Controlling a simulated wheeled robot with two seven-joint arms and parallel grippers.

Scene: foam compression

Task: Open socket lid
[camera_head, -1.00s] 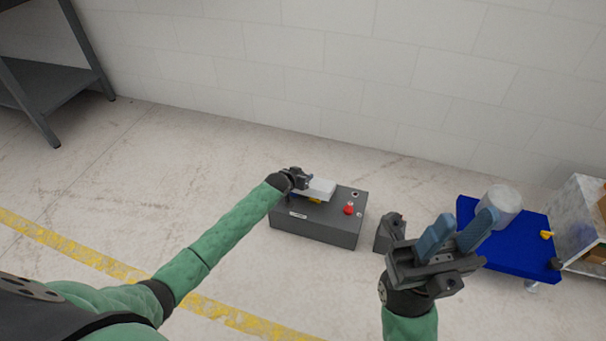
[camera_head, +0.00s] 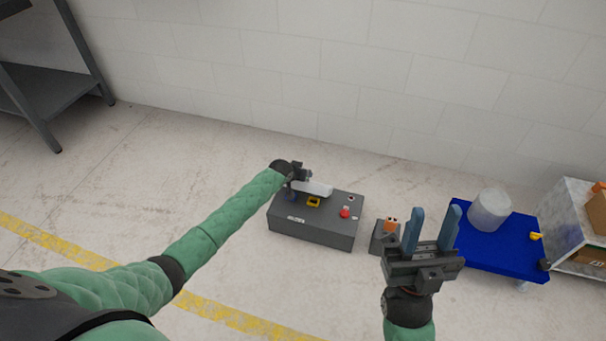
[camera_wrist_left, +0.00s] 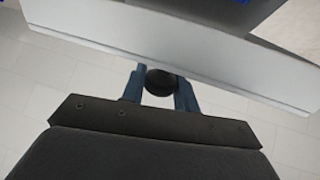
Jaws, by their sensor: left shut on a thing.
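The socket lid (camera_head: 313,188) is a pale grey plate on top of a dark grey box (camera_head: 318,234). It looks raised and tilted, with a yellow socket (camera_head: 313,202) showing under it. My left gripper (camera_head: 301,175) is at the lid's left end. In the left wrist view, the blue fingers (camera_wrist_left: 160,88) are shut on a round black knob (camera_wrist_left: 161,82) beside the lid's long pale edge (camera_wrist_left: 170,56). My right gripper (camera_head: 431,232) is open and empty, its two blue fingers pointing up, right of the box.
A red button (camera_head: 345,213) sits on the box's right part. A small grey unit with an orange top (camera_head: 391,225) stands right of the box. A blue cart (camera_head: 500,255) carries a translucent cylinder (camera_head: 490,210). A shelf (camera_head: 573,225) is at far right. Floor left of the box is clear.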

